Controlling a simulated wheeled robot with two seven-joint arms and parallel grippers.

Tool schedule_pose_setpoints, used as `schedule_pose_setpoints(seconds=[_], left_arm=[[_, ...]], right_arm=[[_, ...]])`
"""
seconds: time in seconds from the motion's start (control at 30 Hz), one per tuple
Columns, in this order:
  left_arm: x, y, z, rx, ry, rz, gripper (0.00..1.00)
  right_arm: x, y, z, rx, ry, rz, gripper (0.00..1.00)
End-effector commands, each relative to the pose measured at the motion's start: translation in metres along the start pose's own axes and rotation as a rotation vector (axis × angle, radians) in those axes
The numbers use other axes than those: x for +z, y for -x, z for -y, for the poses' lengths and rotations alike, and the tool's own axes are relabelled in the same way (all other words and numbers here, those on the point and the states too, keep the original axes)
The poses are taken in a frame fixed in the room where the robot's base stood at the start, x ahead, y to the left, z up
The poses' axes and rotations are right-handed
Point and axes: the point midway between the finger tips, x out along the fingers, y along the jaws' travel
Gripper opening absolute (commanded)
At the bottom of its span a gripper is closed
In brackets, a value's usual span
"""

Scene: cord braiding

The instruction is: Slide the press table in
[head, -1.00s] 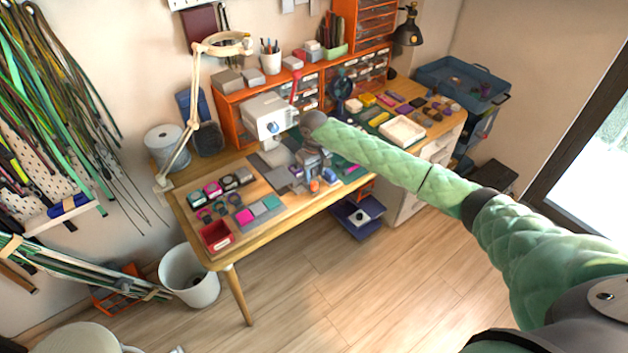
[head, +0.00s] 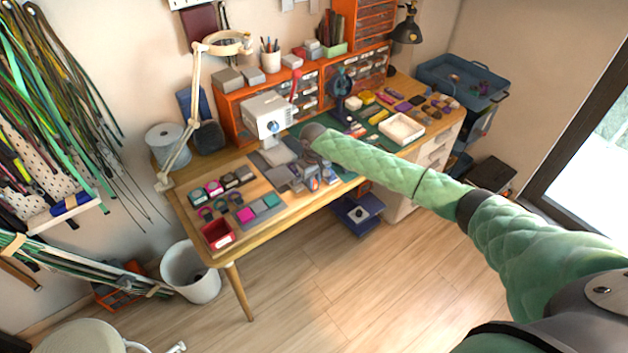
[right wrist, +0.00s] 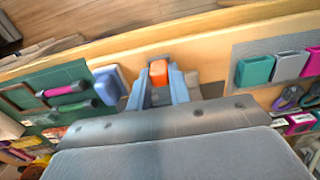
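The white press (head: 268,115) with a red lever (head: 294,84) stands at the back of the workbench. A flat grey plate (head: 276,154) lies in front of it and looks like the press table; my arm partly hides the area beside it. My right gripper (head: 318,178) points down over the bench's front part, just right of the plate. In the right wrist view its two blue-grey fingers (right wrist: 160,90) stand apart, with an orange block (right wrist: 158,72) showing between or beyond them. I cannot tell whether they touch it. My left gripper is out of view.
Coloured blocks (head: 257,208) and a red tray (head: 217,234) lie at the bench's left front. A cream lamp arm (head: 196,95) rises at the left. A white tray (head: 401,128) and small parts lie at the right. The floor in front is clear.

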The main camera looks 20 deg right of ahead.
Motion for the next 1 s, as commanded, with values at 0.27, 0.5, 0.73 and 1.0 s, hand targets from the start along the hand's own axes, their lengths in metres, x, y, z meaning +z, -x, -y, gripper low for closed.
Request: schedule_pose_setpoints(seconds=[0.27,0.5,0.73,1.0], left_arm=[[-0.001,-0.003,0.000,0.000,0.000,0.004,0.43],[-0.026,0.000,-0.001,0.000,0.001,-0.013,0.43],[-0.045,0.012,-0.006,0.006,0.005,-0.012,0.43],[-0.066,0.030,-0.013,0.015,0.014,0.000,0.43]], right_arm=[[-0.015,-0.001,0.000,0.000,0.000,-0.002,0.00],[-0.049,-0.002,0.000,0.000,-0.001,-0.002,0.00],[-0.082,-0.002,-0.001,0.000,-0.003,-0.003,0.00],[-0.114,-0.001,-0.001,0.000,-0.003,-0.002,0.00]])
